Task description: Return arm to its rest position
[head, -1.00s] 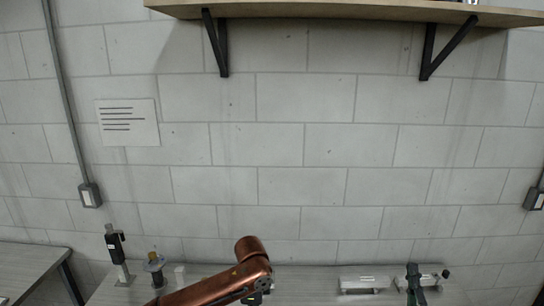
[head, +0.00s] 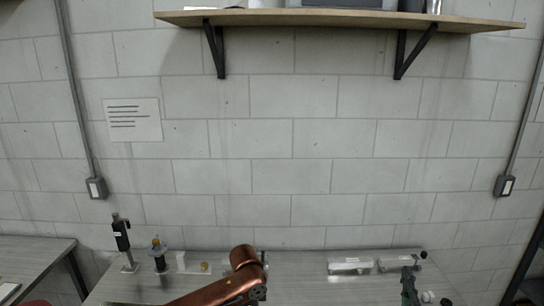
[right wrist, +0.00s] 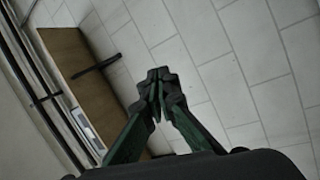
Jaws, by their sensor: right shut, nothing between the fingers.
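My right gripper (head: 407,272) shows at the lower right of the head view, dark green, in front of the back part of the table. In the right wrist view its two green fingers meet at the tips (right wrist: 158,76), shut with nothing between them, against the block wall. A copper-coloured link of my left arm (head: 225,287) comes in from the lower left and bends near the middle. The left gripper itself does not show.
The grey table (head: 300,268) bears a pale metal part (head: 350,266) beside the right gripper, plus a black upright device (head: 121,236) and a round brass-topped part (head: 158,256) at left. A wooden shelf (head: 310,19) hangs above. The table's middle back is fairly clear.

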